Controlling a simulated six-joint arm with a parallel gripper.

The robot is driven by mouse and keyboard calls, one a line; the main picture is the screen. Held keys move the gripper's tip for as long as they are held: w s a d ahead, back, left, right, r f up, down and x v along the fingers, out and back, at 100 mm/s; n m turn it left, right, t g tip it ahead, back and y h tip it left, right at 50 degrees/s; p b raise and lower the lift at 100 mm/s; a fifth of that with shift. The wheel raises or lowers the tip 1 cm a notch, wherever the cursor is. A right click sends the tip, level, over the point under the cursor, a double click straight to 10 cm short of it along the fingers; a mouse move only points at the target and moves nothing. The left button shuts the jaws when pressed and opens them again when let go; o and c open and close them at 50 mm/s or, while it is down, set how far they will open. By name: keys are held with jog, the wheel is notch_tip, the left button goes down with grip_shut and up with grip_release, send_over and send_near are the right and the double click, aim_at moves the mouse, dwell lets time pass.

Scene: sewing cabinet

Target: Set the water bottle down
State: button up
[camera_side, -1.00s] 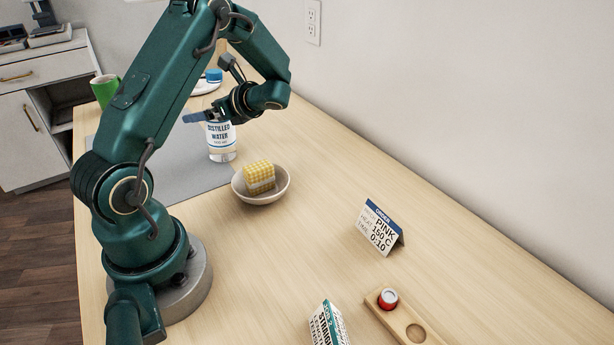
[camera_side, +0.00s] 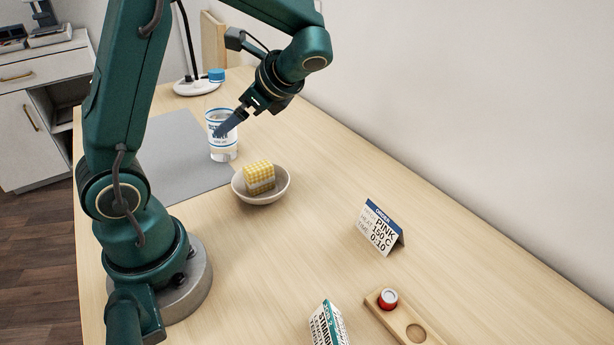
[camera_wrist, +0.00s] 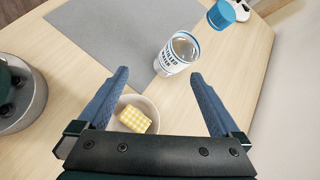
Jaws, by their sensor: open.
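The water bottle (camera_side: 222,146) stands upright on the wooden table by the right edge of the grey mat (camera_side: 186,165). Its label is partly hidden by a finger in the side view. In the wrist view the bottle (camera_wrist: 178,54) shows an open top, beyond my fingertips. My gripper (camera_side: 234,121) is open and empty, up and to the right of the bottle in the side view. In the wrist view the gap between the fingertips (camera_wrist: 160,75) is clear, with the bottle apart from both fingers.
A bowl (camera_side: 238,190) with a yellow checked block (camera_side: 259,177) sits in front of the bottle. A blue cap (camera_side: 216,75) shows behind it, near a lamp base (camera_side: 190,87). The table between is clear.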

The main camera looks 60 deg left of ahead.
jog(key=s+d+r+n+t+h, duration=0.1)
jog(key=d+n+t+h, duration=0.3)
jog(key=d, duration=0.5)
jog(key=s+d+n+t+h, duration=0.4)
jog(key=d+n+h, duration=0.1)
jog(key=d, duration=0.4)
jog(key=shift+s+d+r+n+t, duration=0.3)
jog(key=shift+d+r+n+t, duration=0.1)
jog(key=shift+n, duration=0.4)
